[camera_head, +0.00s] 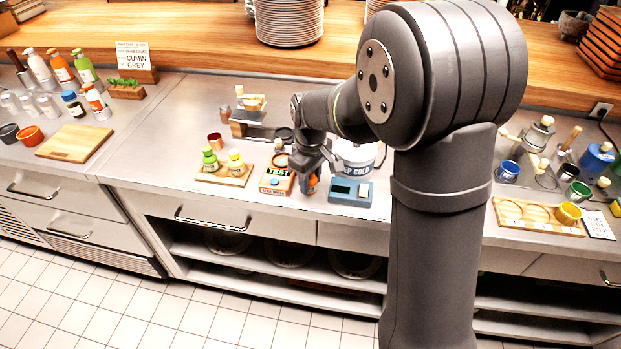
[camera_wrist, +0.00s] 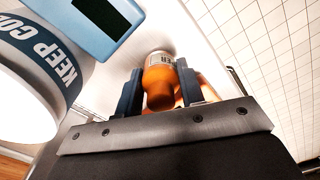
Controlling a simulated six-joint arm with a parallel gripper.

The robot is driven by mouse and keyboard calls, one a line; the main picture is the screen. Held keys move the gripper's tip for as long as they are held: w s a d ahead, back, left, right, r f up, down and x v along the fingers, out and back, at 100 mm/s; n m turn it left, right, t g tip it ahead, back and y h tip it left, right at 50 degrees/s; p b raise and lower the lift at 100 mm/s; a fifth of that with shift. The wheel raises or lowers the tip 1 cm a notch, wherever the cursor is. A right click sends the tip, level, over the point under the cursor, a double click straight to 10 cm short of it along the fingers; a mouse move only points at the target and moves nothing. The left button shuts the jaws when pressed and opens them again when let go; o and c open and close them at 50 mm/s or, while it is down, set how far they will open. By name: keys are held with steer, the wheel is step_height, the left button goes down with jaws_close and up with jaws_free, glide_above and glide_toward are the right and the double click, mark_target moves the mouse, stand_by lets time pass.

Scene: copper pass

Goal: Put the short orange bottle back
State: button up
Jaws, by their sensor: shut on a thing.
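My gripper (camera_head: 313,178) is shut on the short orange bottle (camera_head: 309,186), just above or at the counter between the orange TEST stand and the blue scale; I cannot tell whether the bottle touches the counter. In the wrist view the orange bottle (camera_wrist: 159,88) sits between the two dark blue fingers, with a pale labelled end pointing away. A small wooden tray (camera_head: 207,178) to the left holds a short green bottle (camera_head: 210,160) and a short yellow bottle (camera_head: 236,163).
The orange TEST stand (camera_head: 277,181) is left of my gripper. The blue scale (camera_head: 351,191) and white KEEP COLD tub (camera_head: 358,154) are close on the right. Counter left of the tray is clear.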

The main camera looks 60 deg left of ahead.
steer(key=shift+f, duration=0.15)
steer(key=o, duration=0.8)
steer(key=shift+o, duration=0.2)
step_height(320, 180, up, 12)
steer(key=shift+r, duration=0.2)
